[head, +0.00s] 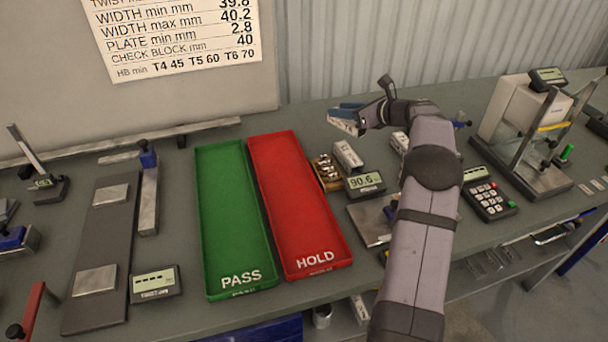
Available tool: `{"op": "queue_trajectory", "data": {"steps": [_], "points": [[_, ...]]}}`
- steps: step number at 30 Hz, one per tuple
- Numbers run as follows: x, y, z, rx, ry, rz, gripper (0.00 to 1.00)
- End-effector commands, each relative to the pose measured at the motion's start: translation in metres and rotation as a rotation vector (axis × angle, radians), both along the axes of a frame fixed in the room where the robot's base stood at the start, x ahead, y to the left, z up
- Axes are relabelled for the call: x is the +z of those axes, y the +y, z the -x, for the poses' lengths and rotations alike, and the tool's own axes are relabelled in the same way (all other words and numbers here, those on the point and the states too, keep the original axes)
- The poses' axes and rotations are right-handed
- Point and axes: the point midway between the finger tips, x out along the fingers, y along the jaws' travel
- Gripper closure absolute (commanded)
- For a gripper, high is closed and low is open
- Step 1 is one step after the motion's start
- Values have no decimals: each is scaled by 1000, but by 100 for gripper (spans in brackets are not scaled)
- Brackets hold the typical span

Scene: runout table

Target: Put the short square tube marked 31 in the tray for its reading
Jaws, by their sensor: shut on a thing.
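My gripper (347,112) is at the back middle of the table, behind the right end of the red tray. It is shut on a short pale piece (342,126), which looks like a square tube. The piece appears to be held above the table; its marking is too small to read. The green tray marked PASS (268,262) and the red tray marked HOLD (345,245) lie side by side, and both look empty. A display (366,183) right of the red tray reads about 90.6.
A grey block (347,155) stands behind that display, beside a box of small brass-coloured parts (326,172). Another grey piece (400,142) is partly behind my arm. A keypad (489,200) and a test stand (530,130) are at right. A limits sheet (175,35) hangs behind.

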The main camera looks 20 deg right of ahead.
Motion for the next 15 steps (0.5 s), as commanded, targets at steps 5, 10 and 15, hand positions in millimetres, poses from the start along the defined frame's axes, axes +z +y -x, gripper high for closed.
{"op": "queue_trajectory", "data": {"steps": [5, 10, 15], "points": [[49, 49, -13, 72, -15, 9, 99], [111, 103, -11, 143, -18, 9, 99], [163, 165, 9, 219, -18, 7, 99]]}}
